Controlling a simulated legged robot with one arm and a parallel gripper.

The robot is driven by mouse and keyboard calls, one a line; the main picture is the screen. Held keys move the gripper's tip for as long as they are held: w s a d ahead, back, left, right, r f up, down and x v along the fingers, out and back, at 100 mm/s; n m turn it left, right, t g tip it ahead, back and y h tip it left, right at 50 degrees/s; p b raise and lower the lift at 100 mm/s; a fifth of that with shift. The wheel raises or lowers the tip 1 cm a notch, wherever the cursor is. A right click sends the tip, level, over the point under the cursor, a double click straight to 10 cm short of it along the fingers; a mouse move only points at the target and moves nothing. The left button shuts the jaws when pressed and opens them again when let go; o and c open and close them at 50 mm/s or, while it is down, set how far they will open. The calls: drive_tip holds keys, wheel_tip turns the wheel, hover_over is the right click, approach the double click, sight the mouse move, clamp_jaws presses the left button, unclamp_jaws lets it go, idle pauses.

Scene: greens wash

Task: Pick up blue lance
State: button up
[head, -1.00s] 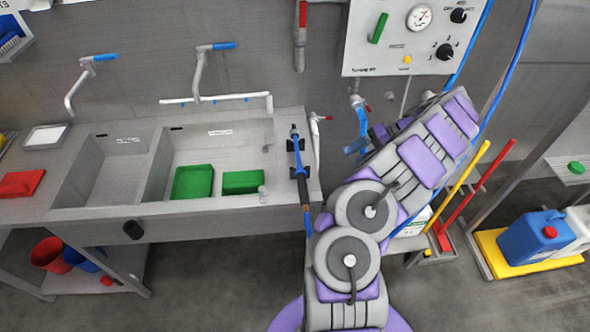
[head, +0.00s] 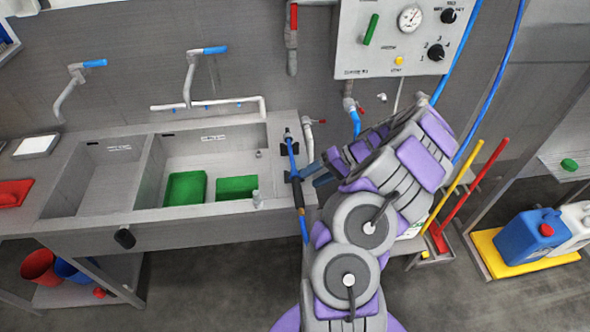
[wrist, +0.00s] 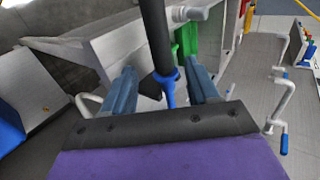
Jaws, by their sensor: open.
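The blue lance (head: 293,165) stands nearly upright in dark clips at the sink's right end, with a dark grip lower down. My gripper (wrist: 162,86) is open, with one blue-grey finger on each side of that part. In the head view, my gripper (head: 312,174) is just right of the lance, partly hidden by my arm. I cannot tell whether the fingers touch it.
The double sink (head: 100,165) holds green trays (head: 185,188) in its right basin. A control panel (head: 395,35) with a gauge is on the wall above my arm. A white pipe and valve (head: 310,135) are close behind the lance. Yellow and red poles (head: 470,190) stand at the right.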

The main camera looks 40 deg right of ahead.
sight(294, 171)
drive_tip(key=b+x, duration=0.1)
drive_tip(key=x, duration=0.3)
drive_tip(key=shift+w+a+f, duration=0.15)
drive_tip(key=shift+w+a, duration=0.1)
drive_tip(key=shift+w+f, duration=0.2)
drive_tip(key=shift+f, duration=0.05)
drive_tip(key=shift+d, duration=0.1)
drive_tip(key=shift+c, duration=0.2)
drive_tip(key=shift+a, duration=0.2)
drive_tip(key=c, duration=0.7)
